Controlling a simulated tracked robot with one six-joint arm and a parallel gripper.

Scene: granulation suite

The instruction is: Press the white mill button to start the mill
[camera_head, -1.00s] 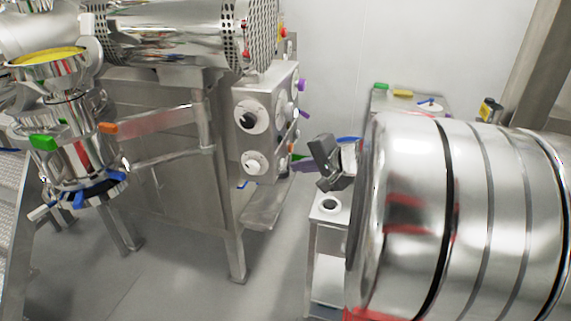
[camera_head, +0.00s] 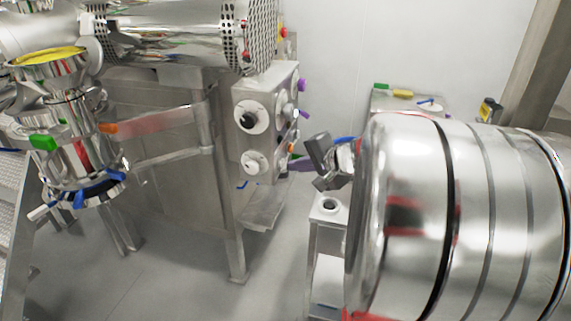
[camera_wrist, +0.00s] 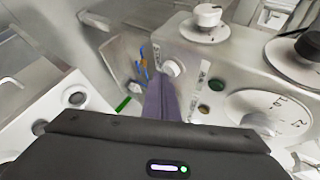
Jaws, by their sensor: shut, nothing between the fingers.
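In the wrist view a small white round button (camera_wrist: 172,68) stands out from the side of the metal control panel, with a printed label beside it. It appears to be the white mill button. My gripper (camera_wrist: 160,82) is shut and empty, its purple fingers together and their tips just below and left of the button. I cannot tell whether they touch it. In the head view my gripper (camera_head: 303,164) is at the lower right side of the control panel (camera_head: 240,99). The button cannot be made out there.
A black knob (camera_head: 248,117) and a white knob (camera_head: 252,163) sit on the panel's front. A large steel drum (camera_head: 415,215) fills the right, close to my wrist. Clear floor lies at lower left centre.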

